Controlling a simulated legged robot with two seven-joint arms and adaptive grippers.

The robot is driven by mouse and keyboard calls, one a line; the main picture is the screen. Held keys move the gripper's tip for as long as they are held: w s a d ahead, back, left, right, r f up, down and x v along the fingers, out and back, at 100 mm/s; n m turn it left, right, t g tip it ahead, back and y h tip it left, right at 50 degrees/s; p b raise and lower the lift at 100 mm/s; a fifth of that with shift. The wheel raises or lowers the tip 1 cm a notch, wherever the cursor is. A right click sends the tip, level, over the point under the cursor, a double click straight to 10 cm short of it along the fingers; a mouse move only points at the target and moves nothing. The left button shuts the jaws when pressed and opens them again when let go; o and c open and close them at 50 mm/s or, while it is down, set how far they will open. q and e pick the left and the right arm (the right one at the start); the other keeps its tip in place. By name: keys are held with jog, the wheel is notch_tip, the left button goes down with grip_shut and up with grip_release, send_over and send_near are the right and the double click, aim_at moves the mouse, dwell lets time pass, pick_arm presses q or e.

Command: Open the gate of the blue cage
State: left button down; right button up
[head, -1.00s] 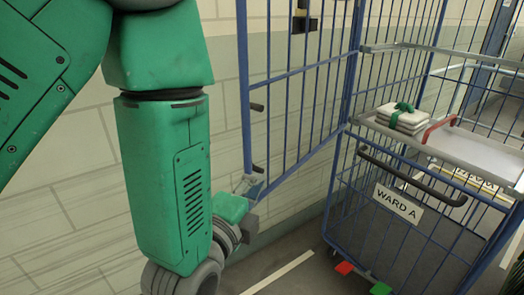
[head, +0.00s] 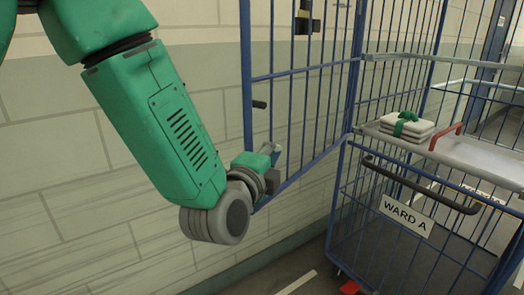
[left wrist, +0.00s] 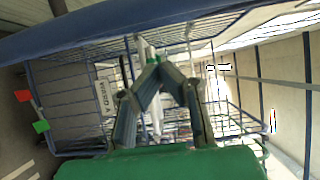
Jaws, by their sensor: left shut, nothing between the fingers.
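The blue cage (head: 345,200) stands on the right in the head view, with a "WARD A" sign on its lower front. Its tall barred gate (head: 290,75) stands swung out to the left, beside the wall, with the upper front clear of it. My left gripper (head: 276,150) is at the gate's lower part, near its free edge; I cannot tell if it touches the bars. In the left wrist view the gripper's fingers (left wrist: 152,62) meet at the tips with nothing between them. A blue bar (left wrist: 100,35) crosses close above them. My right gripper is out of view.
A grey shelf (head: 480,163) in the cage carries a folded white bundle with a green tie (head: 407,124) and a red handle (head: 446,137). A dark handle bar (head: 420,185) juts from the lower front. The pale block wall (head: 60,150) is close behind my left arm.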

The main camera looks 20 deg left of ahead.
pick_arm(q)
jog(key=a, duration=0.3)
jog(key=shift+w+a, duration=0.3)
jog(key=shift+w, duration=0.05)
jog(key=shift+d, duration=0.45)
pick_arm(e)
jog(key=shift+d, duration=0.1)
